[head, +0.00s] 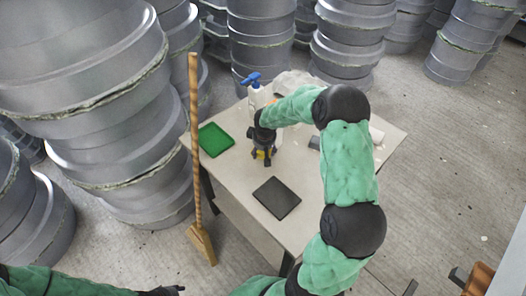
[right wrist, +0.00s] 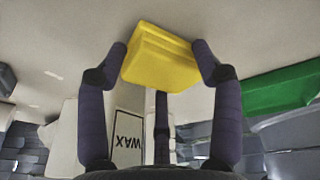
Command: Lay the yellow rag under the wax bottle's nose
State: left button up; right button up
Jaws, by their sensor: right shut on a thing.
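The yellow rag (right wrist: 160,58), a folded block, is between the fingers of my right gripper (right wrist: 160,62), which is shut on it. In the head view a bit of the rag (head: 261,155) shows below my right gripper (head: 263,158), low over the table. The white wax bottle (head: 257,98) with a blue trigger head (head: 251,79) stands upright just behind the gripper, partly hidden by my arm. Its WAX label (right wrist: 127,142) shows upside down in the right wrist view. I cannot tell whether the rag touches the table. My left gripper (head: 168,291) is at the bottom edge, partly cut off.
The table (head: 235,178) also bears a green pad (head: 214,139) at left and a dark flat pad (head: 276,198) at front. A broom (head: 195,150) leans along the left edge. Grey mould stacks (head: 90,60) crowd the left and back. Bare table lies around the dark pad.

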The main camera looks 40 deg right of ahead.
jog(key=shift+f, duration=0.15)
jog(key=o, duration=1.2)
jog(key=shift+r, duration=0.25)
jog(key=p+v, duration=0.3)
jog(key=v, duration=0.4)
jog(key=shift+r, duration=0.2)
